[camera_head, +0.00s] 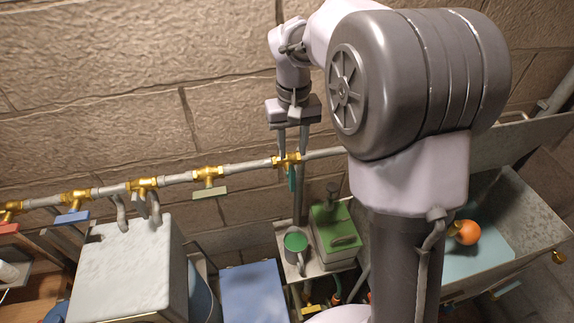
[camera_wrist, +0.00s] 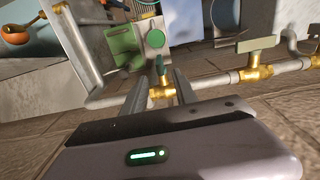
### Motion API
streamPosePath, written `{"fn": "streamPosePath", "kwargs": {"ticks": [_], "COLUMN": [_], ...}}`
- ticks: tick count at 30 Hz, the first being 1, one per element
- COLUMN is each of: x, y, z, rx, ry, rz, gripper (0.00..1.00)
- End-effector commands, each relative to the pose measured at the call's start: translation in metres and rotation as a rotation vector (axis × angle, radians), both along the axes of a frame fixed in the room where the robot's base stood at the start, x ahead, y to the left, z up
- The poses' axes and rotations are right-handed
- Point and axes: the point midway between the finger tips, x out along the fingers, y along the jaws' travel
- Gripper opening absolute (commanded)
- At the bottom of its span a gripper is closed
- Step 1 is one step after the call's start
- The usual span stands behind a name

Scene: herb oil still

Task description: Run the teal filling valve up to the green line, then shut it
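The teal valve handle (camera_head: 292,178) hangs from a brass valve body (camera_head: 284,161) on the wall pipe, set crosswise to the pipe. In the wrist view the teal handle (camera_wrist: 161,67) stands between the fingers. My gripper (camera_head: 293,150) is open, its two fingers apart on either side of the valve; the wrist view shows the gap (camera_wrist: 160,82). Contact cannot be told. Below the valve, a grey vessel with a green round top or contents (camera_head: 296,242) stands on a small shelf. I cannot make out a green line or a liquid level.
A green box-shaped can (camera_head: 335,238) stands right of the vessel. Along the pipe to the left are valves with an olive handle (camera_head: 209,193) and a blue handle (camera_head: 72,217). A large grey tank (camera_head: 130,268) is below left. A trough (camera_head: 515,235) holds an orange ladle (camera_head: 467,233).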

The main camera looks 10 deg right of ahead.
Motion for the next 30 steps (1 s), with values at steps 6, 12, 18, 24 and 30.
{"fn": "streamPosePath", "kwargs": {"ticks": [6, 12, 18, 24, 30], "x": [-0.001, -0.001, 0.0, 0.0, 0.0], "y": [0.0, 0.0, 0.0, 0.0, 0.0], "z": [-0.063, -0.108, -0.13, -0.134, -0.133], "rx": [0.001, 0.002, 0.001, 0.001, 0.001], "ry": [0.005, 0.002, 0.0, -0.002, -0.002], "rz": [-0.001, -0.002, -0.003, -0.003, -0.003], "gripper": [0.34, 0.34, 0.34, 0.34, 0.15]}}
